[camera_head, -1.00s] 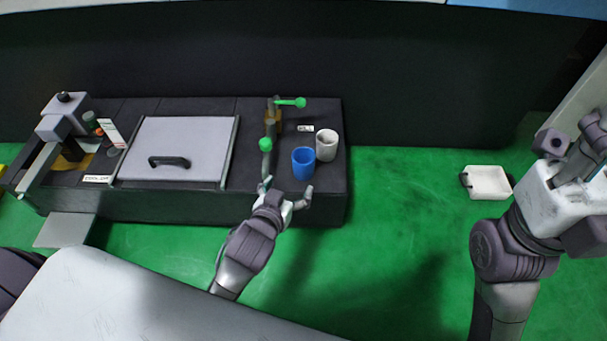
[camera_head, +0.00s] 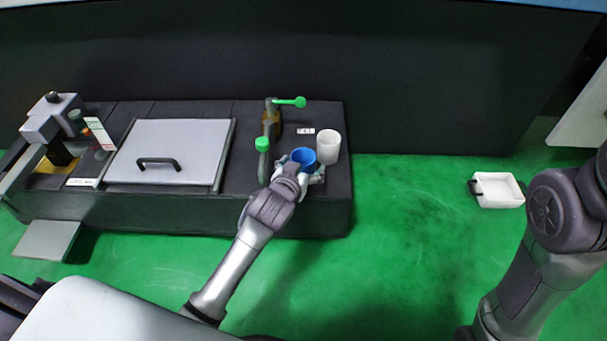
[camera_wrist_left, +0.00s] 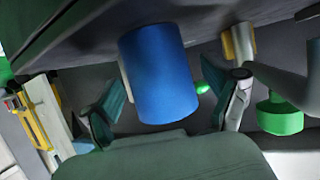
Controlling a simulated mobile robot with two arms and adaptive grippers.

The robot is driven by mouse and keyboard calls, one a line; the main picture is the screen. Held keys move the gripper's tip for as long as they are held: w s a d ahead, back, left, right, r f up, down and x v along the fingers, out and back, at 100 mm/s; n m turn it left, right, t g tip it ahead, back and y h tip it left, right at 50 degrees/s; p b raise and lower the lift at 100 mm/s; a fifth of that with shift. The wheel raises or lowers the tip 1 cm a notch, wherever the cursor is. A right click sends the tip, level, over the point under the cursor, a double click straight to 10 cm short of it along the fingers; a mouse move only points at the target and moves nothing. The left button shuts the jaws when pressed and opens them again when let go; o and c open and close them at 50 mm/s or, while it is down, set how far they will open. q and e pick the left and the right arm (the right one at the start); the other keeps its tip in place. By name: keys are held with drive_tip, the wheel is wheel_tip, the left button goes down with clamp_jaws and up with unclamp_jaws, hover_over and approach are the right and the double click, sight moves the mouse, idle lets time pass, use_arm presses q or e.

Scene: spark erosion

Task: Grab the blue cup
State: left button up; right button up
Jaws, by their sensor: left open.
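The blue cup (camera_head: 303,156) stands upright near the right end of the dark bench. My left gripper (camera_head: 299,170) is open at the cup's near side and partly covers its lower part. In the left wrist view the blue cup (camera_wrist_left: 160,75) is between the two spread fingers (camera_wrist_left: 174,95), with a gap showing on both sides. My right gripper is not in view; only part of my right arm shows at the right.
A white cup (camera_head: 329,146) stands close on the right of the blue cup. A tap-like fitting with green knobs (camera_head: 262,144) is just to the left. A grey lid with a handle (camera_head: 185,140) lies further left. A white tray (camera_head: 498,190) is on the green floor.

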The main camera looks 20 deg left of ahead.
use_arm(q)
drive_tip(key=shift+w+f, duration=0.15)
drive_tip(key=shift+w, duration=0.2)
drive_tip(key=c, duration=1.3)
drive_tip(key=shift+o, duration=0.2)
